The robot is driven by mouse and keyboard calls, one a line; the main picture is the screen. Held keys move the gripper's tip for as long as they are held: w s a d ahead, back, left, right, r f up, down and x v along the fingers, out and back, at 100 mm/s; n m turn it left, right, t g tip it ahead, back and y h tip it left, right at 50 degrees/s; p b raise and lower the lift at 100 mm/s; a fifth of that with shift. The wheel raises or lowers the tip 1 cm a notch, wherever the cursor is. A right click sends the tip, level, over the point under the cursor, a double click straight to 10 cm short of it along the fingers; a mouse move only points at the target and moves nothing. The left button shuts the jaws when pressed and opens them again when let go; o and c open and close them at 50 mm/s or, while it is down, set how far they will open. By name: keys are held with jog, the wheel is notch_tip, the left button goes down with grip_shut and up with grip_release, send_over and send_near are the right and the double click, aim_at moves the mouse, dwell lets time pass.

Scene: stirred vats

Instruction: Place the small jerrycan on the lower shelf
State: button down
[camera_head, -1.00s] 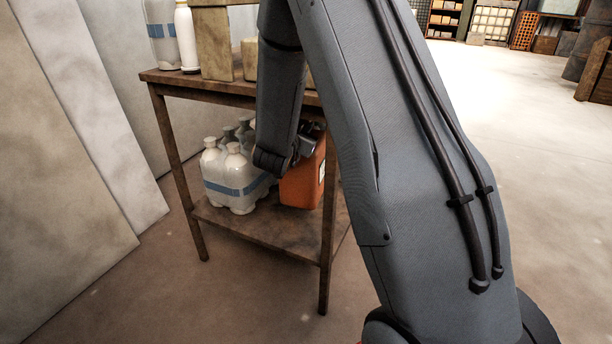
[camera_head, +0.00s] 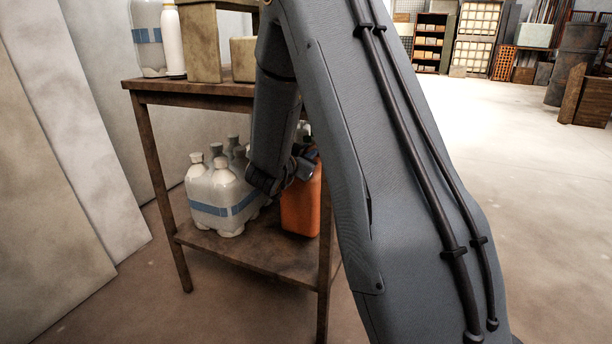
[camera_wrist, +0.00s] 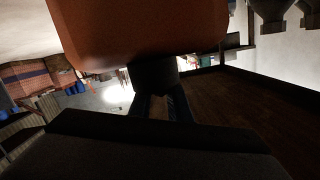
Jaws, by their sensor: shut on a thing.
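The small orange jerrycan (camera_head: 299,208) is at the lower shelf (camera_head: 250,252) of a brown wooden table, to the right of a pack of white bottles. It looks about upright. Whether its base touches the shelf or hangs just above it, I cannot tell. My gripper (camera_head: 303,163) is shut on the jerrycan at its top; my arm partly hides the grip. In the wrist view the orange body (camera_wrist: 140,30) fills the top, with its dark neck or cap between my gripper's fingers (camera_wrist: 160,106).
White bottles (camera_head: 222,197) with a blue band stand on the shelf's left part. A front table leg (camera_head: 325,240) stands close to the jerrycan. The shelf's front strip is bare.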

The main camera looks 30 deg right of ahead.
jog(key=shift+f+b, duration=1.05)
jog(key=shift+f, duration=1.55)
jog(key=c, duration=1.7)
grip_release()
jog(key=shift+f, duration=0.15)
jog(key=shift+o, duration=0.2)
